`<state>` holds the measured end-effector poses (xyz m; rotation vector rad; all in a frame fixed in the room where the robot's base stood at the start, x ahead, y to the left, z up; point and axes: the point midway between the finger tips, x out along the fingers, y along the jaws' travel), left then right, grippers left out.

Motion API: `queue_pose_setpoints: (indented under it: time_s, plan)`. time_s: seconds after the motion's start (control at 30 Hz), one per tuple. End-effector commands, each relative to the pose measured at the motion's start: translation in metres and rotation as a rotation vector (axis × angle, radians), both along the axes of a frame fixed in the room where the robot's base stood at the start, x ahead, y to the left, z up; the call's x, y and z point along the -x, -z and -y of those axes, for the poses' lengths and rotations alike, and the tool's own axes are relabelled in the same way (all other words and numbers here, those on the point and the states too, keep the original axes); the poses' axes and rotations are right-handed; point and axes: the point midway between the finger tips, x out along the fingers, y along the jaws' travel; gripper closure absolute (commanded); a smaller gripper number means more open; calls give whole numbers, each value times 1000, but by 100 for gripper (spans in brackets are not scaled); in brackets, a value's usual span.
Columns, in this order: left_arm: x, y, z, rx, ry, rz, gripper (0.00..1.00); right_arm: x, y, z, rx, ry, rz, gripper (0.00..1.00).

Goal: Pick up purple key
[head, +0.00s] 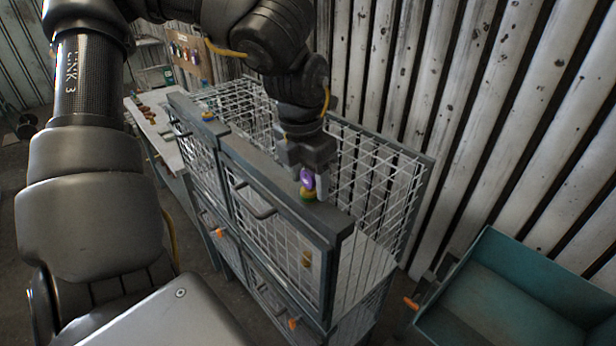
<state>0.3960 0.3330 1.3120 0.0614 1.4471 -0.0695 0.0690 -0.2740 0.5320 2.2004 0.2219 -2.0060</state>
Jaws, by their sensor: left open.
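The purple key (307,178) is a small purple piece at the top front rail of the wire cage (290,208). A green and yellow piece (308,195) sits just under it on the rail. My left gripper (310,186) comes down from above with its fingers open and beside the purple key. The gripper partly hides the key, and I cannot tell whether a finger touches it. My right gripper is not in view.
Another rail piece, blue and yellow (208,116), sits farther left on the cage. A bench (165,150) with small items stands behind it. A teal bin (500,290) is at the lower right. A corrugated wall (450,100) closes off the back.

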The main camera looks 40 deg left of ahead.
Motion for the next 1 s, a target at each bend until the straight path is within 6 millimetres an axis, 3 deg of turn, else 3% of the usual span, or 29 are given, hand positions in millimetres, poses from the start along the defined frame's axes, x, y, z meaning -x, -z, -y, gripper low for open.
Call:
queue_pose_setpoints:
  time_s: [0.03,0.4,0.77,1.0]
  plan:
    - [0,0,0,0,0,0,45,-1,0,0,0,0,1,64]
    - [0,0,0,-1,0,0,91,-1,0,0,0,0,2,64]
    - [-1,-6,0,-2,-1,3,92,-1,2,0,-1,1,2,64]
    - [-2,-40,0,-3,-3,8,92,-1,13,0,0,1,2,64]
